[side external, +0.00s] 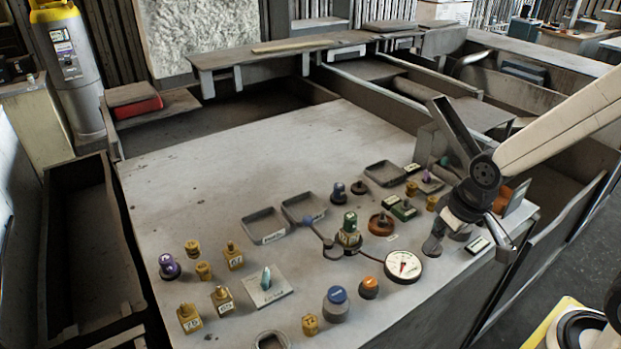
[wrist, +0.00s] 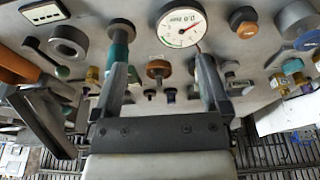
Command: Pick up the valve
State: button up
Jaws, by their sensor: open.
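My gripper (wrist: 160,64) shows in the wrist view with its two dark fingers spread apart and nothing held between them. I cannot tell for certain which part is the valve. An orange-brown round knob (wrist: 158,70) shows between the fingers, beyond them. A part with a teal handle (wrist: 119,50) stands beside the left finger, partly hidden by it. In the side view, a green-topped part (side external: 349,230) stands mid-table, and a brown round knob (side external: 381,223) sits to its right. My arm reaches in from the right, and its end hides part of the table there.
A white dial gauge (side external: 403,266) lies near the table's front edge; it also shows in the wrist view (wrist: 181,24). Several brass fittings (side external: 222,299) stand at the front left. Shallow grey trays (side external: 265,226) lie mid-table. The table's back left (side external: 220,165) is clear.

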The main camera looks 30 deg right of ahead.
jog(key=n+g, duration=0.2)
jog(key=n, duration=1.7)
send_near(352, 215)
jog(key=f, duration=0.6)
jog(key=shift+s+d, duration=0.25)
jog(key=shift+d, duration=0.05)
jog(key=shift+w+a+n+g, duration=0.35)
jog(key=shift+w+n, duration=0.1)
jog(key=shift+n, duration=0.15)
jog(key=shift+f, duration=1.3)
jog(key=shift+f, duration=0.1)
